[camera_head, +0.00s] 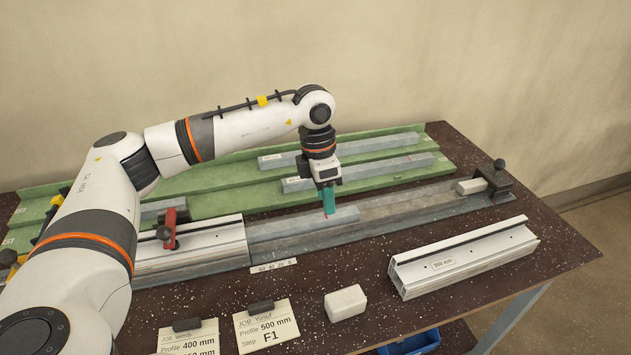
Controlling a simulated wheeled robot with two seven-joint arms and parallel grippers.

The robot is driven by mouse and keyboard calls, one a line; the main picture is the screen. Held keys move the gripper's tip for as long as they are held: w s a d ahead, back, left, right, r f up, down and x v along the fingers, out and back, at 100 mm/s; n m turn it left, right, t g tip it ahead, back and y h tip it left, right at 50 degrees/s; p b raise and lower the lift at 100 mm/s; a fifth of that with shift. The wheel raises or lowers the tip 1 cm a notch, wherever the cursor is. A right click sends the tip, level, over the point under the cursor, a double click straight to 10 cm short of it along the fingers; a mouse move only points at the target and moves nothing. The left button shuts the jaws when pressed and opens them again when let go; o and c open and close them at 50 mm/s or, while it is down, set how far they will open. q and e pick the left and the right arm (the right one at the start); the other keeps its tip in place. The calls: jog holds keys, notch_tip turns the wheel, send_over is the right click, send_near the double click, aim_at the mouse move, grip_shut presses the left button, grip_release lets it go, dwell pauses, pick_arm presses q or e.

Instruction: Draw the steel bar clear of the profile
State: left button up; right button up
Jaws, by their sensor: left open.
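The steel bar (290,228) is a grey bar lying in the long bench fixture, its left end at the right end of the aluminium profile (200,248). Whether part of it sits inside the profile is hidden. The pale profile lies at the left of the fixture, with a red clamp (170,229) on it. My left gripper (328,209), with teal fingers, points down at the bar near its right end. Its jaws are open; whether the fingertips touch the bar I cannot tell. My right gripper is not in view.
A second profile (462,256) and a white block (345,303) lie in front. The dark end stop (487,184) closes the fixture's right end. Behind, a green rack (225,204) holds several grey bars. Job cards (266,325) lie at the front.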

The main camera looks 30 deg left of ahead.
pick_arm(q)
jog(key=a+r+y, duration=0.1)
jog(key=a+y, duration=0.1)
jog(key=a, duration=0.2)
jog(key=b, duration=0.4)
send_over(310, 219)
jog(key=shift+n, duration=0.3)
jog(key=shift+s+a+f, duration=0.1)
jog(key=shift+f, duration=2.4)
jog(key=shift+f+b, duration=1.15)
jog(key=shift+f, duration=0.75)
jog(key=c, duration=0.8)
jog(key=shift+o, duration=0.2)
